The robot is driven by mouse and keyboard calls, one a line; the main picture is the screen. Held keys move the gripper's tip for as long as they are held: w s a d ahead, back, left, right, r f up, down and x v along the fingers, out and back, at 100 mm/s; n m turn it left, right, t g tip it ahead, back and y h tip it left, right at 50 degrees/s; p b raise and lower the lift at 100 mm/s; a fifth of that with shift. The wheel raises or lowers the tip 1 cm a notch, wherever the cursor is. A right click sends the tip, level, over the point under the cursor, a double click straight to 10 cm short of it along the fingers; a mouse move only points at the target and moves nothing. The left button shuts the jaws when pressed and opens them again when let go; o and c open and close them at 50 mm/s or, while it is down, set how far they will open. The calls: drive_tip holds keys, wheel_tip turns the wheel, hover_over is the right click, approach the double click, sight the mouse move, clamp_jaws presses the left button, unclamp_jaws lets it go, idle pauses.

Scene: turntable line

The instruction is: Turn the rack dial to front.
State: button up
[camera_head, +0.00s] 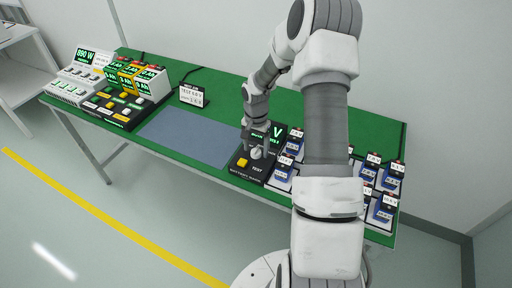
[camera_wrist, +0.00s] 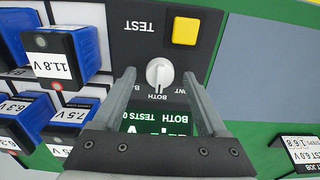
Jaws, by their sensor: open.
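The rack dial (camera_wrist: 159,73) is a round white knob on a dark panel. In the wrist view it lies between my open fingertips (camera_wrist: 158,76), with a gap on each side. The label BOTH is upside down just below it; part of a label ending in NT is to its right, and a B to its left. The green display (camera_wrist: 150,122) reads BOTH and is partly covered by my gripper. In the head view my gripper (camera_head: 256,150) points down over the dark tester box (camera_head: 246,174), and the knob shows there (camera_head: 257,153).
A yellow button (camera_wrist: 184,31) marked TEST sits beside the dial. Blue batteries (camera_wrist: 70,52) with voltage tags stand close by on white trays. A grey-blue mat (camera_head: 187,136) is bare.

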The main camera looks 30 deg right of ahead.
clamp_jaws()
idle(0.4)
drive_tip(key=shift+n, duration=0.4)
drive_tip(key=n, duration=0.4)
drive_tip(key=shift+b, duration=0.35)
drive_tip(key=n, duration=0.5)
unclamp_jaws()
idle(0.3)
